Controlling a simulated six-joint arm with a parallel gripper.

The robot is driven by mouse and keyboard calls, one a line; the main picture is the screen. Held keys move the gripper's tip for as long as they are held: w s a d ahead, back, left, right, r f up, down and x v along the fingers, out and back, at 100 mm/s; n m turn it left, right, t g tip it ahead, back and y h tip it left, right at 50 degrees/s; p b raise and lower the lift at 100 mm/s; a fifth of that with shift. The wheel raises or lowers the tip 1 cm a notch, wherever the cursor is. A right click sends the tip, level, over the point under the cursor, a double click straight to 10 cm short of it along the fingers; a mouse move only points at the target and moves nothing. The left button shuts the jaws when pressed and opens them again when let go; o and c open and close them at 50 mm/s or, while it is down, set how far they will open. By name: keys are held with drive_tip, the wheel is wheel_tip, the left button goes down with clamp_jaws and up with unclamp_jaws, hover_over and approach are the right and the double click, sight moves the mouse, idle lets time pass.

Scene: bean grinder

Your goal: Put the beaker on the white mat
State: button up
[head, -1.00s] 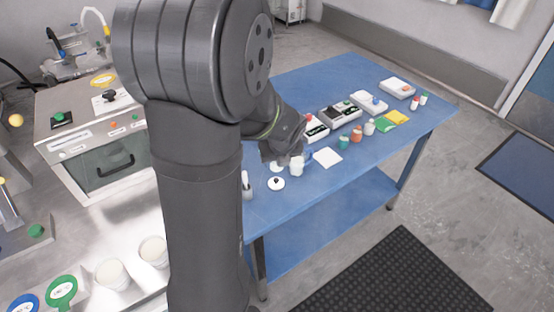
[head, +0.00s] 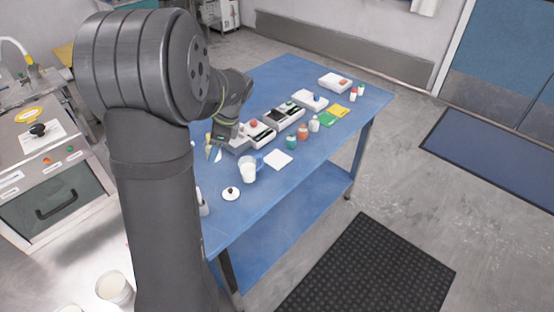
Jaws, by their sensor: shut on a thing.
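My gripper (head: 216,143) is over the left far part of the blue table, small and partly dark against its own wrist. It is shut on a small pale thing (head: 214,155), which shows white and bluish just below the jaws. It is too small to tell surely whether this is the beaker, or whether it touches the table. The white mat (head: 278,159) is a flat square on the table, bare, to the right of my gripper. A white cup-like vessel with a blue handle (head: 248,172) stands just left of the mat, apart from my gripper.
A white lid with a dark knob (head: 231,193) lies near the front left edge. Several small bottles, including a green-topped one (head: 291,143) and an orange one (head: 303,132), stand beyond the mat. Scale-like devices (head: 288,117) line the back. The table's front right is clear.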

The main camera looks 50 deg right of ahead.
drive_tip(key=r+n+g, duration=0.1)
drive_tip(key=r+n, duration=0.1)
drive_tip(key=n, duration=0.1)
drive_tip(key=w+r+n+g, duration=0.1)
drive_tip(key=r+n, duration=0.1)
drive_tip(key=n, duration=0.1)
drive_tip(key=r+n+g+y, duration=0.1)
drive_tip(key=r+n, duration=0.1)
drive_tip(key=n, duration=0.2)
drive_tip(key=shift+w+d+g, duration=0.2)
drive_tip(key=shift+d+g, duration=0.05)
drive_tip(key=shift+g, duration=0.15)
drive_tip(key=r+n, duration=0.1)
drive_tip(key=d+r+n+g, duration=0.1)
drive_tip(key=n, duration=0.1)
drive_tip(key=shift+s+r, duration=0.15)
drive_tip(key=shift+r, duration=0.2)
drive_tip(key=s+d+f+m+t+h, duration=0.3)
drive_tip(key=s+d+f+m, duration=0.2)
drive_tip(key=s+d+m, duration=0.65)
drive_tip(key=s+d+f+m+t+h, duration=0.3)
drive_tip(key=s+d+f+m, duration=0.4)
drive_tip(key=m, duration=0.8)
hover_over(276, 157)
drive_tip(key=s, duration=0.2)
drive_tip(key=shift+n, duration=0.25)
drive_tip(key=f, duration=0.5)
drive_tip(key=shift+w+a+f, duration=0.1)
drive_tip(key=shift+w+a, duration=0.15)
drive_tip(key=shift+f, duration=2.05)
